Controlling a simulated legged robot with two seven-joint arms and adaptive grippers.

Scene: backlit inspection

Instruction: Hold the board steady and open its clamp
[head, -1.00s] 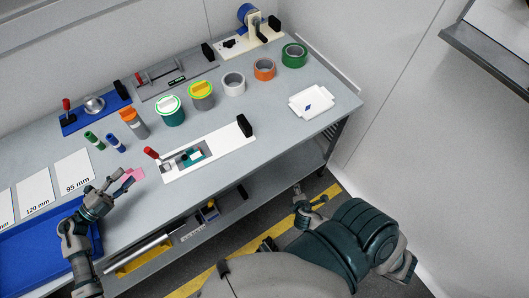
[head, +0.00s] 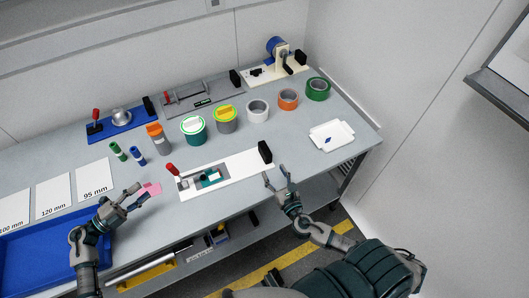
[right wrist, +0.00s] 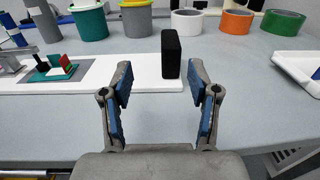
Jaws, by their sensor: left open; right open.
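The white board (head: 240,167) lies on the bench near its front edge. A black upright block (head: 265,152) stands at its right end. A clamp with a red handle (head: 171,169) is at its left end, beside a teal part (head: 209,178) set in a grey area. My right gripper (head: 276,177) is open and empty, just in front of the board's right end. In the right wrist view the black block (right wrist: 171,54) stands ahead, framed between the open fingers (right wrist: 162,82).
A white tray (head: 331,135) lies to the right. A blue tray (head: 30,245) is at the front left. Bare bench surrounds the board.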

